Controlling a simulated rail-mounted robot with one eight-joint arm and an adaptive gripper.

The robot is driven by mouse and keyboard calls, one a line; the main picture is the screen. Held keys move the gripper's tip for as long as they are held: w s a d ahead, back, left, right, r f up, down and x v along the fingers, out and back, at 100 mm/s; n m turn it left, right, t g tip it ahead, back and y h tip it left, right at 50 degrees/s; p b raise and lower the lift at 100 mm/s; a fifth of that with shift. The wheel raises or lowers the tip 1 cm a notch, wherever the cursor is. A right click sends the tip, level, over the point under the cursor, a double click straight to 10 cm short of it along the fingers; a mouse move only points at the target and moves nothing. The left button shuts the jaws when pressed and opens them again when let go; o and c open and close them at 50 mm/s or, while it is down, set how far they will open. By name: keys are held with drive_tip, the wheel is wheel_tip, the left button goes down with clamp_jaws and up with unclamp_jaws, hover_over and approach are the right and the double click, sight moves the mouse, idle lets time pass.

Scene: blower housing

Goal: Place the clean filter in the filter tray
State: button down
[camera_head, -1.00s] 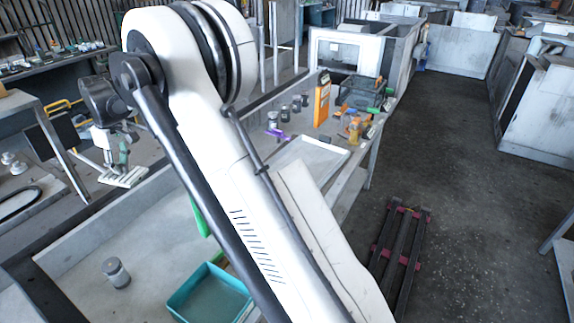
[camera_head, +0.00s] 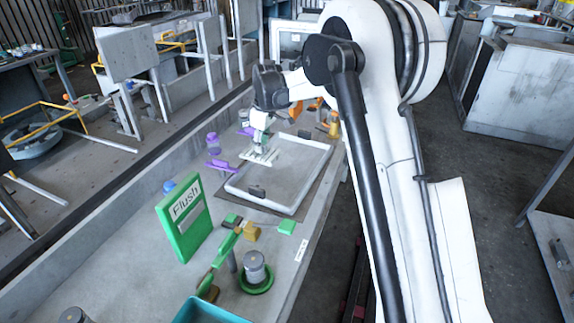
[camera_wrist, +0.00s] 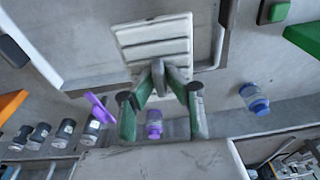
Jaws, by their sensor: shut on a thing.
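The clean filter is a white slatted panel (camera_wrist: 153,45); it also shows in the head view (camera_head: 260,157). My gripper (camera_wrist: 160,72) is shut on its near edge, and the gripper also shows in the head view (camera_head: 262,140). The filter tray (camera_head: 295,208) is a shallow grey tray with a pale raised rim, lying on the bench. The filter is over the tray's left part, near its left rim. I cannot tell whether it touches the tray. The tray floor (camera_wrist: 85,35) is visible beside the filter in the wrist view.
A green "Flush" board (camera_head: 184,220) stands left of the tray. A purple clamp-like part (camera_head: 222,165) and a purple-banded bottle (camera_head: 213,143) sit by its left rim. A blue-capped bottle (camera_wrist: 254,98) and several dark jars (camera_wrist: 40,135) lie around it.

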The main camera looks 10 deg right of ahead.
drive_tip(key=w+d+f, duration=0.1)
drive_tip(key=d, duration=0.1)
drive_tip(key=w+d+f, duration=0.1)
drive_tip(key=d+f, duration=0.1)
drive_tip(key=d, duration=0.1)
drive_tip(key=w+d+f, duration=0.1)
drive_tip(key=d+f, duration=0.1)
drive_tip(key=d, duration=0.1)
drive_tip(key=shift+w+d+f, duration=0.2)
drive_tip(key=shift+w+f, duration=0.05)
drive_tip(key=shift+w, duration=0.05)
drive_tip(key=shift+f, duration=2)
drive_tip(key=shift+f, duration=0.15)
drive_tip(key=c, duration=1.7)
unclamp_jaws()
drive_tip(key=shift+c, duration=0.2)
